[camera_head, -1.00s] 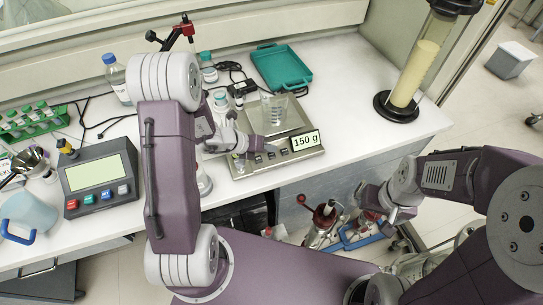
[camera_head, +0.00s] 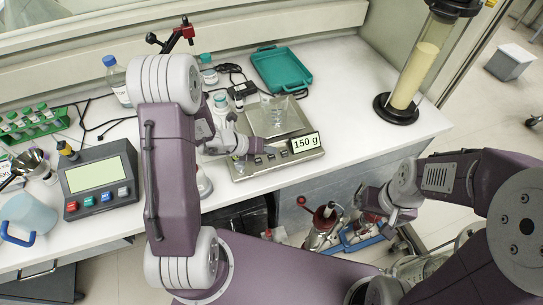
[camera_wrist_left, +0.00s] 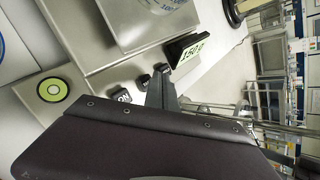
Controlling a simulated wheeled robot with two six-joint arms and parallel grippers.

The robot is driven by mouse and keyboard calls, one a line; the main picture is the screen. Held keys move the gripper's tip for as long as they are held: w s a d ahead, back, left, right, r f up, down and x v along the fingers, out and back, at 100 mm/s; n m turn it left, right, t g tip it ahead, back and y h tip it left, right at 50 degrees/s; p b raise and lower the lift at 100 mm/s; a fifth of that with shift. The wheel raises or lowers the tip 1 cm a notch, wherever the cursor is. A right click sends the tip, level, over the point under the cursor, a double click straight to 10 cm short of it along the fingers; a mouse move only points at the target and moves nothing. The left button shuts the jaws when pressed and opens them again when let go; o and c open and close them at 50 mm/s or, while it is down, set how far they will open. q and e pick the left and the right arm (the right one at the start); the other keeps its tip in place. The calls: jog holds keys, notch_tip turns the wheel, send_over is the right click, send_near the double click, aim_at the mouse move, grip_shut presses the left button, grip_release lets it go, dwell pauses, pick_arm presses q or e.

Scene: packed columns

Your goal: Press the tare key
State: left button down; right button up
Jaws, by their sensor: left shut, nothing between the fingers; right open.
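A silver balance (camera_head: 297,163) stands on the white bench, its display (camera_head: 305,142) reading 150 g. A clear beaker (camera_head: 273,109) stands on its pan. A row of small dark keys (camera_head: 270,154) lies along its front panel, left of the display. In the left wrist view one key (camera_wrist_left: 122,95) is marked ON and another key (camera_wrist_left: 143,80) lies beside it. I cannot read a tare label. My left gripper (camera_head: 257,144) is shut and empty, its tip over the key row near the display. Contact cannot be told. My right gripper (camera_head: 368,199) is open, in front of the bench, away from the balance.
A teal tray (camera_head: 281,70) lies behind the balance. A tall column (camera_head: 417,75) stands at right. Bench between balance and column is clear.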

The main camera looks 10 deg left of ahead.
aim_at(269, 158)
dwell(0.8)
pick_arm(q)
jog(key=shift+f+b, duration=0.4)
jog(key=shift+b, duration=0.05)
jog(key=shift+f+b, duration=0.45)
jog(key=shift+f, duration=0.05)
dwell(0.3)
dwell(0.4)
jog(key=shift+r+p, duration=0.75)
jog(key=shift+r, duration=0.15)
notch_tip(269, 158, up, 5)
jog(key=p, duration=0.4)
jog(key=shift+r+p, duration=0.1)
jog(key=shift+p, duration=0.25)
